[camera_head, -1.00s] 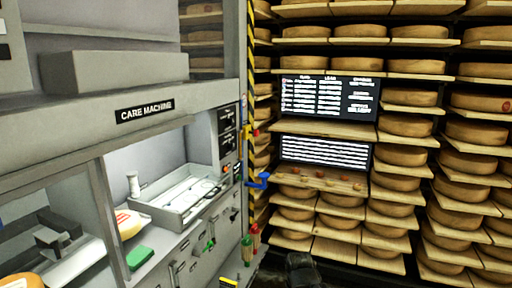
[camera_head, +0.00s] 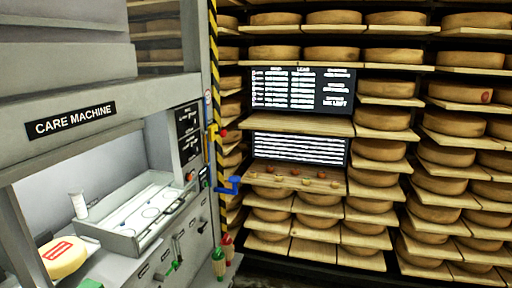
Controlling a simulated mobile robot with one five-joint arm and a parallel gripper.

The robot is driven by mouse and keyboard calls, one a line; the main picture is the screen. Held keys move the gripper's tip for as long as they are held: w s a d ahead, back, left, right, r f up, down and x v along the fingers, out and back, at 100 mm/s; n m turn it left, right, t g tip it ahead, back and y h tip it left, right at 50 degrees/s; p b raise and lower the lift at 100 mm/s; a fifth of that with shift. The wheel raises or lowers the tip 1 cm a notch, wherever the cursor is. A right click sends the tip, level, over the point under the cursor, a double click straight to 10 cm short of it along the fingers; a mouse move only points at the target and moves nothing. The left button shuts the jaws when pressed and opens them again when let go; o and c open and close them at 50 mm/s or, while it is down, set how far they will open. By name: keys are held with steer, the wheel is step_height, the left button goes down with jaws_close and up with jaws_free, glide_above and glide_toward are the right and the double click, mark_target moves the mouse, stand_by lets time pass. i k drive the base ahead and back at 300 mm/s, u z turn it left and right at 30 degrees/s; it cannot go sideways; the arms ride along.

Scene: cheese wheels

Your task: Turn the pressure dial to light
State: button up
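The care machine (camera_head: 112,160) fills the left side, with a black "CARE MACHINE" sign on it. Its right end has a narrow panel with black labels (camera_head: 188,121), too small to read. Below them are a small red knob (camera_head: 190,177) and a small dark display (camera_head: 203,178). A small dark knob (camera_head: 202,226) sits on the lower front, near a green-handled lever (camera_head: 173,267). I cannot tell which of these is the pressure dial, or its setting. My gripper is not in view.
An open tray (camera_head: 130,238) and a yellow cheese with a red label (camera_head: 65,257) are in the machine. Cheese shelves and two text screens (camera_head: 300,91) stand behind. Dark floor lies at lower right.

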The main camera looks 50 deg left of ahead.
mark_target(193, 149)
steer(key=z, duration=0.1)
steer(key=i, duration=1.55)
steer(key=u, duration=3.7)
steer(key=i, duration=1)
